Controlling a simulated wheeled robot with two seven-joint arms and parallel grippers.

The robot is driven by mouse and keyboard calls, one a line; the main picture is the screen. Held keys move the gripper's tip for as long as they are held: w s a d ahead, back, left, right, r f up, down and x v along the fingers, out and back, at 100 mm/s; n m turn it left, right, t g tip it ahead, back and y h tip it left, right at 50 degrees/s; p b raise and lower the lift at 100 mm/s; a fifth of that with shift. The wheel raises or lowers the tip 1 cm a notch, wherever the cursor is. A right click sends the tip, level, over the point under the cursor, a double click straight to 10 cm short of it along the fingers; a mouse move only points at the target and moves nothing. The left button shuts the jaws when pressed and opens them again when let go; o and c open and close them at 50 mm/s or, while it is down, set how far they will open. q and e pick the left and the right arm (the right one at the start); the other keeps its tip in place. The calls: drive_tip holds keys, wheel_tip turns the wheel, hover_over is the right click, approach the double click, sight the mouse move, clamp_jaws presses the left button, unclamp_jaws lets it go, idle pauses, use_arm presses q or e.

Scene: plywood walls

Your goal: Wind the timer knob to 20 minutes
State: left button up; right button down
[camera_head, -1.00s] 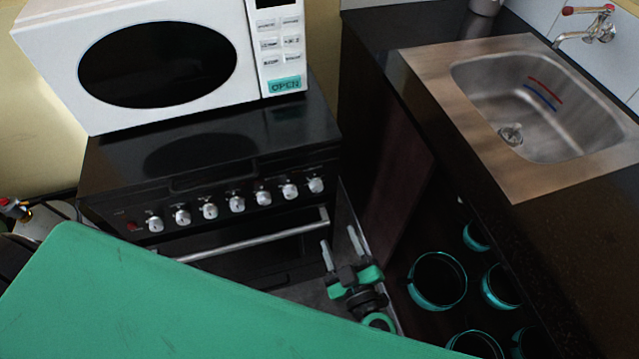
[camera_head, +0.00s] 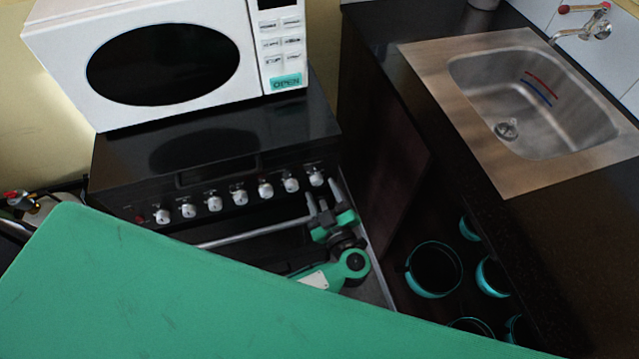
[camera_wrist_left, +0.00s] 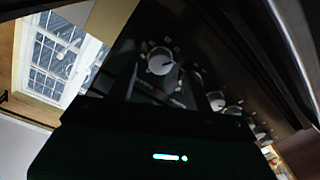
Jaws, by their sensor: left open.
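A row of several silver knobs runs along the stove's black front panel; I cannot tell by a label which one is the timer knob. The rightmost knob (camera_head: 316,179) is the one nearest my left gripper (camera_head: 323,192). That gripper is open, its two fingers pointing up toward the panel just below and around this knob; contact cannot be told. In the left wrist view one knob (camera_wrist_left: 161,60) with small white marks around it lies ahead of the gripper, and more knobs (camera_wrist_left: 217,101) trail off to the right. My right gripper is out of view.
A white microwave (camera_head: 255,60) stands on the stove top (camera_head: 300,110). The oven handle (camera_head: 255,232) runs below the knobs, close to my left gripper. A dark counter with a steel sink (camera_head: 470,120) and shelved pots (camera_head: 434,270) stand at the right.

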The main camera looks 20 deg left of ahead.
sight(317, 179)
use_arm(q)
drive_tip(key=shift+x, duration=1.35)
drive_tip(key=c, duration=1)
drive_tip(key=shift+o, duration=0.2)
drive_tip(key=shift+f, duration=0.1)
drive_tip(key=o, duration=1)
drive_tip(key=shift+c, duration=0.2)
drive_tip(key=shift+s, duration=0.1)
